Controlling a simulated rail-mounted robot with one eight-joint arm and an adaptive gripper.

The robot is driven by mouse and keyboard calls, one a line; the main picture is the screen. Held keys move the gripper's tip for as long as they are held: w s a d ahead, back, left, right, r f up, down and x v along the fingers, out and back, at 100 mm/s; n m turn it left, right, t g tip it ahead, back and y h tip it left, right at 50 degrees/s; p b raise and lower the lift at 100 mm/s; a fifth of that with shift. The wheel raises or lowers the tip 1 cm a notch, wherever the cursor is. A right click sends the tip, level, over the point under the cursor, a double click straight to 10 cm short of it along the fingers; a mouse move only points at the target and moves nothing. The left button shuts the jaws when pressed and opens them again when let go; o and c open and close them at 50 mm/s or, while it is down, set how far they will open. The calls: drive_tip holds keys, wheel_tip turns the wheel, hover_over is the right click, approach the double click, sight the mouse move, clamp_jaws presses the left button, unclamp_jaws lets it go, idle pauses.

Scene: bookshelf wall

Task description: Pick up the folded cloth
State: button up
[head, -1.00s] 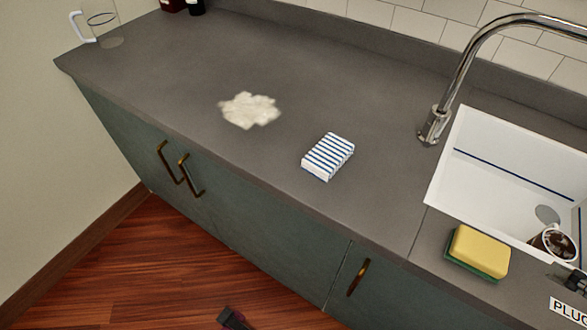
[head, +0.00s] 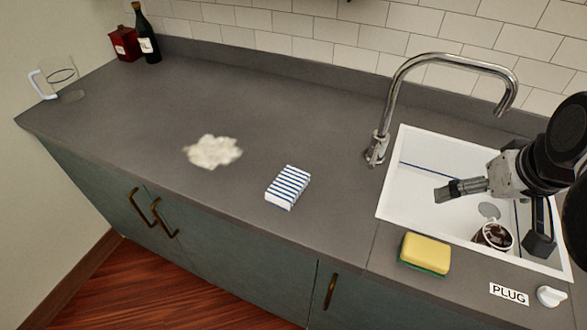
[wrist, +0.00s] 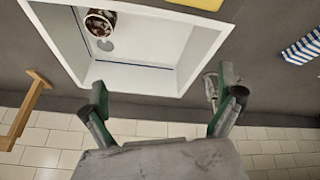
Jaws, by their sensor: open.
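The folded cloth (head: 288,187) is white with blue stripes and lies on the grey counter, left of the sink. It also shows at the right edge of the wrist view (wrist: 303,47), partly cut off. My gripper (head: 447,193) is above the sink, to the right of the cloth and well apart from it. In the wrist view my gripper (wrist: 165,100) has its two fingers spread wide with nothing between them.
The white sink (head: 400,185) holds a mug (head: 493,235). A tall faucet (head: 385,110) stands between cloth and sink at the back. A yellow sponge (head: 427,252) lies at the front. A whitish spill (head: 213,151) is left of the cloth. A glass pitcher (head: 62,85) and dark bottle (head: 147,35) stand far left.

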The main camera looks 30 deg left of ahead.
drive_tip(key=w+a+r+n+g+p, duration=0.1)
drive_tip(key=w+a+r+n+p, duration=0.15)
drive_tip(key=a, duration=0.35)
drive_tip(key=w+a+r+n+g+p, duration=0.1)
drive_tip(key=w+a+n+p, duration=0.15)
drive_tip(key=a, duration=0.45)
drive_tip(key=n+g+h+p, duration=0.1)
drive_tip(key=n+g+p, duration=0.2)
drive_tip(key=n+p, duration=0.35)
hover_over(289, 183)
drive_tip(key=b, duration=0.2)
drive_tip(key=shift+n, duration=0.75)
drive_tip(key=f, duration=1.1)
drive_tip(key=shift+s+a+f, duration=0.1)
drive_tip(key=shift+s+f, duration=0.2)
drive_tip(key=shift+f, duration=0.1)
drive_tip(key=shift+w+f+b, duration=0.15)
drive_tip(key=shift+f+b, duration=0.4)
drive_tip(key=shift+f, duration=0.95)
drive_tip(key=shift+w+f+b, duration=0.15)
drive_tip(key=shift+f+b, duration=0.4)
drive_tip(key=shift+f, duration=0.9)
drive_tip(key=c, duration=1)
